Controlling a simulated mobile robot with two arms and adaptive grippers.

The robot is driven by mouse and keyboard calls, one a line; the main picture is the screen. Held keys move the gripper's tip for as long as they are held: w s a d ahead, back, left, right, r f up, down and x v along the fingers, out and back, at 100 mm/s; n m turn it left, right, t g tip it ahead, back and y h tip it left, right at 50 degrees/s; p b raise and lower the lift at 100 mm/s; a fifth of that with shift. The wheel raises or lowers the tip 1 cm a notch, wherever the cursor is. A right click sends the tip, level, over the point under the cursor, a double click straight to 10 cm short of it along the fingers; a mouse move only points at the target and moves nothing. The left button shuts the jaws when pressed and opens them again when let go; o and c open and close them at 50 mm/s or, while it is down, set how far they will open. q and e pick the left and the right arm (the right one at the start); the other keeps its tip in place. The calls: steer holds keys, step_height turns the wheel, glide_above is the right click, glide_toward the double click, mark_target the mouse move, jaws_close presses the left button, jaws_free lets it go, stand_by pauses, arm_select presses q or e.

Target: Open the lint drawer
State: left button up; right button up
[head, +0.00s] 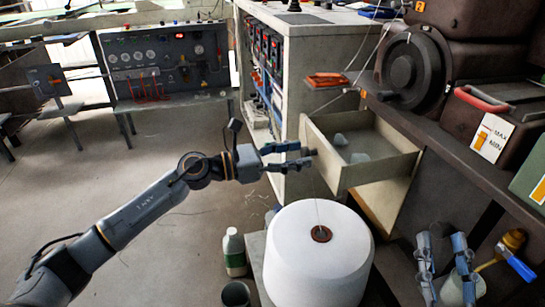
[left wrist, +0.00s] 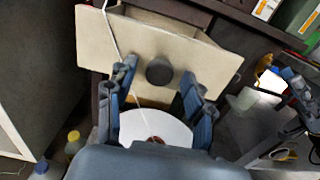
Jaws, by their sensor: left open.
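The lint drawer (head: 385,171) is a beige box that stands out from the machine cabinet, open at the top, with pale clumps of lint (head: 358,157) inside. In the left wrist view its front panel (left wrist: 205,62) carries a round dark knob (left wrist: 159,70). My left gripper (head: 311,156) is in front of the drawer's panel, fingers pointing at it. In the left wrist view the open left gripper (left wrist: 158,82) has its fingertips apart on either side of the knob; contact cannot be told. My right gripper (head: 443,237) is at the lower right with its fingers apart, away from the drawer.
A large white yarn cone (head: 318,260) stands below the drawer. A white bottle with a green label (head: 234,252) and a dark cup (head: 235,293) are left of it. A red-handled box (head: 490,108) sits on the right shelf. The floor at left is clear.

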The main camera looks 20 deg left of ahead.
arm_select(q)
steer(key=v, duration=1.1)
